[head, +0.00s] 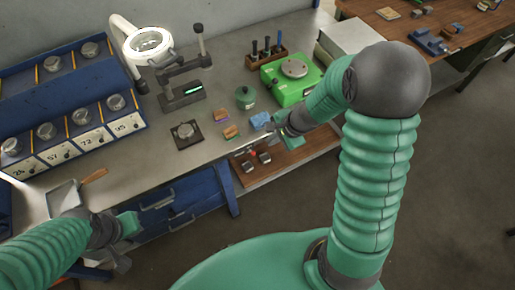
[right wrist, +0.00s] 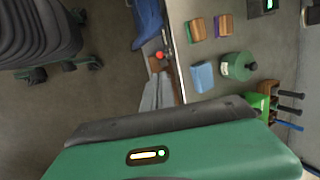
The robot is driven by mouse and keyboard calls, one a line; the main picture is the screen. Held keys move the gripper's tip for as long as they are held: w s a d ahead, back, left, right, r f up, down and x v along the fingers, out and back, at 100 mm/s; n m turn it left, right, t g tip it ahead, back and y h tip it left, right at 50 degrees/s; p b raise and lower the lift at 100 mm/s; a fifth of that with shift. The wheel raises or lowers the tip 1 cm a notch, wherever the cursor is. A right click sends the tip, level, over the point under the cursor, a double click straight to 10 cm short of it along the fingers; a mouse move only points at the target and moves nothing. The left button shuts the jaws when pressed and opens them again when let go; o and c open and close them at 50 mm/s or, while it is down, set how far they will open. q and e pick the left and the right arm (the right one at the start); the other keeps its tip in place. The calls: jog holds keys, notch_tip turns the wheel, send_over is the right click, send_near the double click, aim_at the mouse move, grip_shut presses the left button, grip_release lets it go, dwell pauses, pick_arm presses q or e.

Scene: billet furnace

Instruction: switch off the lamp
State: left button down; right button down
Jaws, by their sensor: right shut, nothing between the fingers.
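The lamp (head: 150,43) is a white ring lamp on a bent white arm at the back left of the grey bench. Its ring glows bright white, so it is lit. I cannot make out its switch. It does not show in the right wrist view. My right gripper (head: 268,138) is shut and empty over the front edge of the bench, well to the right of and nearer than the lamp. My left gripper (head: 120,248) is low at the bench's front left, far from the lamp; its fingers are too unclear to judge.
A dark gauge stand (head: 183,96) stands just in front of the lamp. A blue rack (head: 62,95) with several knobs is at left. A green box (head: 290,80), green pot (head: 245,97) and blue cloth (head: 260,120) lie near my right gripper. A dustpan (head: 62,198) lies at front left.

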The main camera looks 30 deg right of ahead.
jog(key=shift+a, duration=0.1)
jog(key=b, duration=0.4)
send_near(254, 153)
jog(key=x, duration=0.7)
jog(key=shift+w, duration=0.1)
